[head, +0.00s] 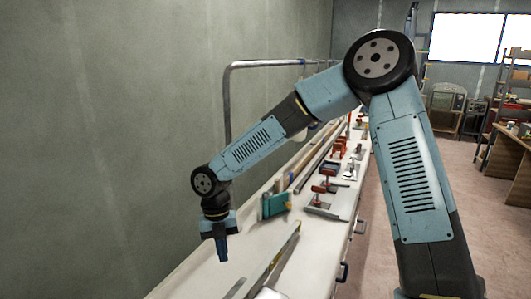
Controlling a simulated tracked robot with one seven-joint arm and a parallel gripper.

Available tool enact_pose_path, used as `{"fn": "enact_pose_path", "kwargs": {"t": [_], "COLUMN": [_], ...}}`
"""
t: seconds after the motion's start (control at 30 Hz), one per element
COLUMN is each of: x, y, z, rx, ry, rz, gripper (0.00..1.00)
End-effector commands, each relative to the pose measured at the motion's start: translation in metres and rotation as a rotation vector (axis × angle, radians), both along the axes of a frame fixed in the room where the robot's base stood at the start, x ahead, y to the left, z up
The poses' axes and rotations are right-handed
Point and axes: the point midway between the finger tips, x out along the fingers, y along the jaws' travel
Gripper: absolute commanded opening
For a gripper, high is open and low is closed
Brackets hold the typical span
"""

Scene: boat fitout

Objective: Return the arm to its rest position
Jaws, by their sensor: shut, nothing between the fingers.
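My arm reaches from the lower right up and over to the left in the head view. My gripper (222,252) hangs at its end, pointing down above the pale workbench (197,268). Its fingers are together and hold nothing. A teal box-like item (275,204) stands on the bench to the right of my gripper, apart from it. The bench top under the gripper looks bare.
Long strips (275,260) lie on the near bench. Red-handled clamps (320,190) and other tools lie farther along. A metal rail (228,100) rises behind the bench by the wall. Open floor (380,240) lies to the right, with a wooden table (510,160) beyond.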

Motion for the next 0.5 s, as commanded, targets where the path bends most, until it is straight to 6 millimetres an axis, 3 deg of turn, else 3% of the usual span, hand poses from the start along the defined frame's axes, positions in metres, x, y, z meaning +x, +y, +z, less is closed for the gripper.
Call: {"fn": "enact_pose_path", "kwargs": {"t": [0.5], "x": [0.014], "y": [-0.114], "z": [0.073], "rx": [-0.191], "ry": [-0.283], "rz": [-0.845], "gripper": [0.00]}}
